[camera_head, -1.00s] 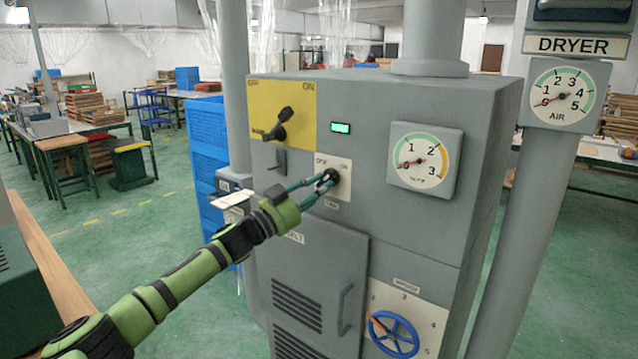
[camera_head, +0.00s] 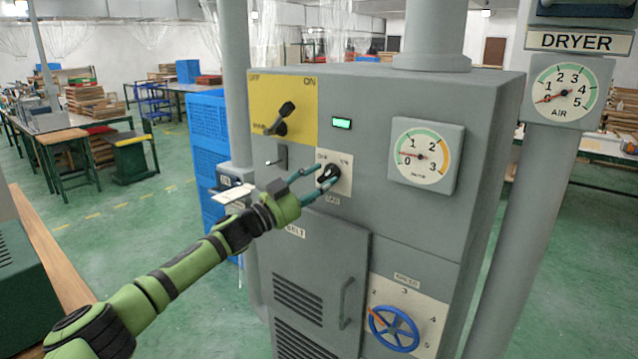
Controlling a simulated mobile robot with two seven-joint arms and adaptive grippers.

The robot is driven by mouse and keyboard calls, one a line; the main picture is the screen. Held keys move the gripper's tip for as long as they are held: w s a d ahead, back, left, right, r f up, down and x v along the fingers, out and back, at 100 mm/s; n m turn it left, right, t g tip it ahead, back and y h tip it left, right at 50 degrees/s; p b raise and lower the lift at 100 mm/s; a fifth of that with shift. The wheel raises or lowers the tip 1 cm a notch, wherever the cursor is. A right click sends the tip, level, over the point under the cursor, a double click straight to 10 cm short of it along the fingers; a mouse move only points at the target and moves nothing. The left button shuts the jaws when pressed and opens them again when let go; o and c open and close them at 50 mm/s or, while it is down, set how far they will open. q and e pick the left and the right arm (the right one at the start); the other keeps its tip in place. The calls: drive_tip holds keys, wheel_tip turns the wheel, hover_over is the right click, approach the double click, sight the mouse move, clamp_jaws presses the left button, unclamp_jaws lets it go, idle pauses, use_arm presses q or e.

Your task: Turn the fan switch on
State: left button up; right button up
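The fan switch (camera_head: 329,174) is a black rotary knob on a small white plate (camera_head: 345,183) on the front of the grey cabinet. The plate has small labels at its upper left, upper right and below. The knob's grip is tilted, with its upper end toward the right. My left gripper (camera_head: 321,178) reaches in from the left. Its teal fingers are spread, one above left of the knob and one below it. The gripper looks empty; whether a fingertip touches the knob I cannot tell. My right gripper is not in view.
The grey cabinet (camera_head: 455,240) also carries a yellow panel (camera_head: 297,92) with a black lever, a lit green indicator (camera_head: 342,123), a round gauge (camera_head: 426,158), a door handle (camera_head: 346,303) and a blue handwheel (camera_head: 394,328). A grey pipe (camera_head: 535,200) stands to its right.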

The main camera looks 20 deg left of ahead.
use_arm(q)
drive_tip(key=shift+s+a+f, duration=0.1)
drive_tip(key=shift+s+a, duration=0.05)
drive_tip(key=shift+s, duration=0.1)
drive_tip(key=v, duration=1.1)
drive_tip(key=shift+s+a, duration=0.15)
